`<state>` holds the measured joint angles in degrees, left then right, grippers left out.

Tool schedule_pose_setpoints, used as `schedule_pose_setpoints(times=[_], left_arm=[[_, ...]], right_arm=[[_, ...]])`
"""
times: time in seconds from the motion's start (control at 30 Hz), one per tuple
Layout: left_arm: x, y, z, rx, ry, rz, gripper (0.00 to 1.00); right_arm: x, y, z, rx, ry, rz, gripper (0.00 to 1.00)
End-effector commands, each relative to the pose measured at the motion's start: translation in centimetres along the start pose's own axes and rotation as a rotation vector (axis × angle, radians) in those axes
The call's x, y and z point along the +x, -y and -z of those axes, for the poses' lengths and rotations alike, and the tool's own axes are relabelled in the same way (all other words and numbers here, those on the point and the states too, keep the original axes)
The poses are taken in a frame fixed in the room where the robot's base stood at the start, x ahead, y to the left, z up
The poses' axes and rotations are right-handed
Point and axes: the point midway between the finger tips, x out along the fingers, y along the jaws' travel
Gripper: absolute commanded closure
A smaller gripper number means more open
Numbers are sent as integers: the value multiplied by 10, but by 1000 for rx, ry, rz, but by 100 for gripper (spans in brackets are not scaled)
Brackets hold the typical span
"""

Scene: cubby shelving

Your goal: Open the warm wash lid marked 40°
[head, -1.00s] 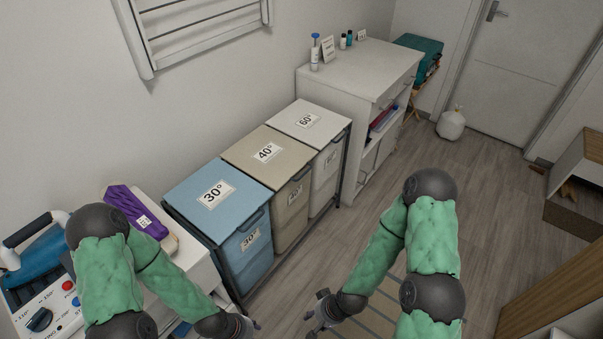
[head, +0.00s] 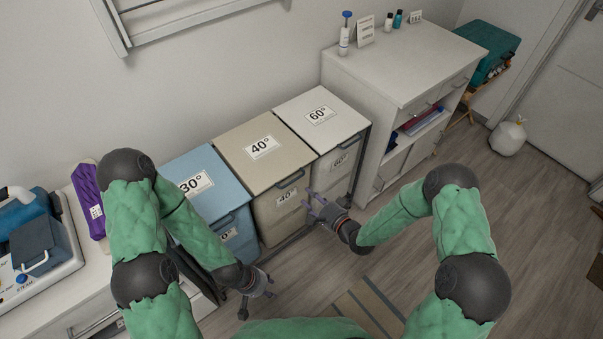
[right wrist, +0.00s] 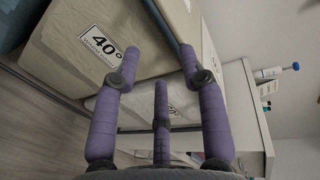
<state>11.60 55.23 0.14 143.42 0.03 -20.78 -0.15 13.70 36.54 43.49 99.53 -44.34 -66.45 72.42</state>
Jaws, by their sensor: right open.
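The beige 40° lid (head: 262,150) is closed on the middle bin of the row. It sits between the blue 30° lid (head: 190,176) and the white 60° lid (head: 320,112), both closed. My right gripper (head: 313,201) is open and empty, in front of the 40° bin's front face, below the lid's front edge. In the right wrist view the 40° front label (right wrist: 103,44) lies just beyond the open purple fingers (right wrist: 160,72). My left gripper (head: 262,284) is low in front of the blue bin; its fingers are too small to read.
A white cabinet (head: 400,75) with bottles and a card on top stands right of the bins. A steam iron station (head: 35,250) and a purple packet (head: 88,200) are at the left.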

Motion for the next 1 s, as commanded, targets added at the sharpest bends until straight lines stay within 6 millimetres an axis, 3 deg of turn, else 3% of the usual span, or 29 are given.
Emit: schedule_pose_setpoints(times=[0.17, 0.6, 0.8, 1.0], left_arm=[[4, 2, 0, -1, 0, 0, 60], [25, 9, 1, 0, 0, 0, 60], [29, 11, 1, 0, 0, 0, 60], [30, 11, 1, 0, 0, 0, 60]], right_arm=[[14, 0, -1, 3, 4, 7, 58], [87, 0, -1, 1, 4, 6, 58], [104, 0, -1, 2, 2, 4, 58], [108, 1, 0, 2, 1, 4, 58]])
